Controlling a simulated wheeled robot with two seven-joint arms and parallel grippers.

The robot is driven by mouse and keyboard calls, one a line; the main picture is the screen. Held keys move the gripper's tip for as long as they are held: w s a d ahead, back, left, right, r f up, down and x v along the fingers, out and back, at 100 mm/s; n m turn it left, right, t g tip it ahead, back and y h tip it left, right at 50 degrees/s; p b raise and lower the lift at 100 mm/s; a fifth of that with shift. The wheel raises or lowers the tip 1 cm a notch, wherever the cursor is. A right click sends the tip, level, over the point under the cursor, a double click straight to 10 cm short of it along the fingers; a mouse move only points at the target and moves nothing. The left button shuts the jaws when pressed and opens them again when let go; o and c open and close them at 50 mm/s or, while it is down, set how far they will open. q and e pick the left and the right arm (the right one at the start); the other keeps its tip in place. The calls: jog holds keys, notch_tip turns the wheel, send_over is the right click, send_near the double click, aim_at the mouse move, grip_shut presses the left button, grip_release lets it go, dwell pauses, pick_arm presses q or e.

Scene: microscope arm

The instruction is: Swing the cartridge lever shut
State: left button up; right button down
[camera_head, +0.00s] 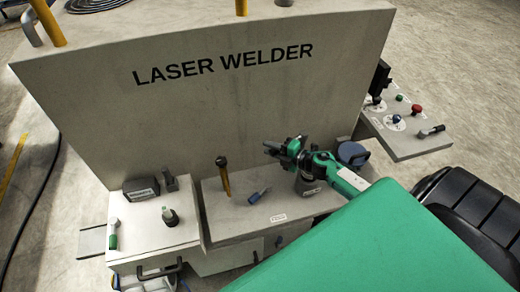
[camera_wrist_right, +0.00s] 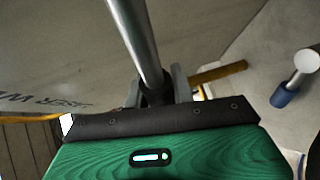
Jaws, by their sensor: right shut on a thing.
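My right gripper (camera_head: 273,150) is over the right part of the machine's front shelf, in front of the upright panel. In the wrist view it (camera_wrist_right: 156,88) is shut on the dark end of a grey metal rod (camera_wrist_right: 134,36). I cannot tell for sure whether this rod is the cartridge lever. In the head view my gripper and arm hide most of what is held. A small lever with a blue grip (camera_head: 258,195) lies on the shelf left of the gripper, apart from it. A silver-ended lever with a blue grip (camera_wrist_right: 287,92) shows in the wrist view. My left gripper is not in view.
A tall panel marked LASER WELDER (camera_head: 225,85) stands behind the shelf (camera_head: 290,205). A yellow handle with a black top (camera_head: 224,178) rises left of my gripper. A green-gripped lever (camera_head: 114,232) is at the left. A side console (camera_head: 405,142) with buttons is at the right.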

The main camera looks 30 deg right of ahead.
jog(key=shift+s+f+n+y, duration=0.15)
jog(key=shift+s+n+y, duration=0.15)
jog(key=shift+s+y, duration=0.15)
jog(key=shift+s+g, duration=0.15)
jog(key=shift+g, duration=0.25)
jog(key=shift+s, duration=0.1)
jog(key=c, duration=1.2)
grip_release()
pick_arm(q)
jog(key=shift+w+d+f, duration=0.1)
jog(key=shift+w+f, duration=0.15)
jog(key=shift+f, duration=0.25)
